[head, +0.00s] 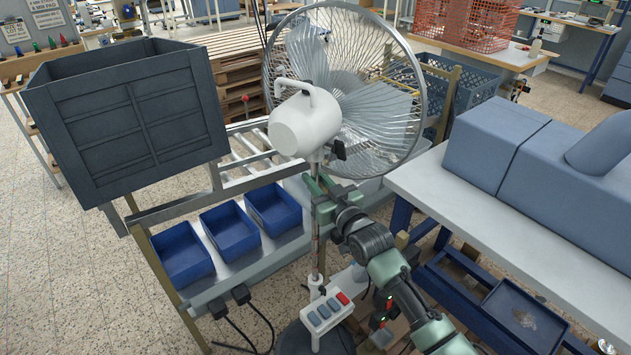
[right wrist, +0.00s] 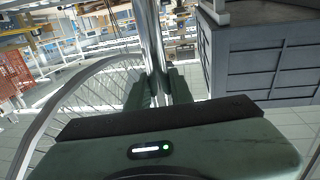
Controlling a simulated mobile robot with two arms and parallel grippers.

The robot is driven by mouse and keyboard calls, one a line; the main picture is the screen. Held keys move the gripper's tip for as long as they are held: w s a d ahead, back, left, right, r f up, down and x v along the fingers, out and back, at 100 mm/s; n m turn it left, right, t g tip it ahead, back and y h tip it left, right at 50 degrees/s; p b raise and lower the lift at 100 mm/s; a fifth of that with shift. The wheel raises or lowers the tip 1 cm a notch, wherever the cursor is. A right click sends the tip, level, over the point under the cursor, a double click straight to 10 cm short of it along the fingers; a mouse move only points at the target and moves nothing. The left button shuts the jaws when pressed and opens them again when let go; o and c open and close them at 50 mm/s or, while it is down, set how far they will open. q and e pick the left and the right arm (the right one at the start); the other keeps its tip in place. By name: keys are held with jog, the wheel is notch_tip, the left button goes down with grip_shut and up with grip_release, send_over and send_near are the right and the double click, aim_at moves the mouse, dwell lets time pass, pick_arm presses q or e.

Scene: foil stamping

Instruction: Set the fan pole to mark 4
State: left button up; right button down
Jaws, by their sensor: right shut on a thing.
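The pedestal fan (head: 308,118) stands in the middle of the head view, with a white motor housing and a wire cage (head: 400,112) facing away. Its thin upright fan pole (head: 317,250) runs down to a dark round base (head: 300,342). Small dark and reddish marks show on the pole, but their numbers are too small to read. My right gripper (head: 318,190) is shut on the pole just below the motor housing. In the right wrist view its green fingers (right wrist: 160,90) stand either side of the shiny pole (right wrist: 152,45). My left gripper is out of view.
A white control box (head: 326,313) with blue and red buttons sits low on the fan. Blue bins (head: 230,232) on a shelf and a large grey crate (head: 130,115) stand to the left. A workbench (head: 480,215) with blue-grey machinery is close on the right.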

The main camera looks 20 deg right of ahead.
jog(key=c, duration=1.3)
grip_release()
jog(key=shift+f, duration=0.2)
jog(key=shift+o, duration=0.2)
jog(key=s+d+b, duration=0.1)
jog(key=s+b, duration=0.1)
jog(key=s, duration=0.5)
jog(key=shift+s+d, duration=0.25)
jog(key=shift+s, duration=0.1)
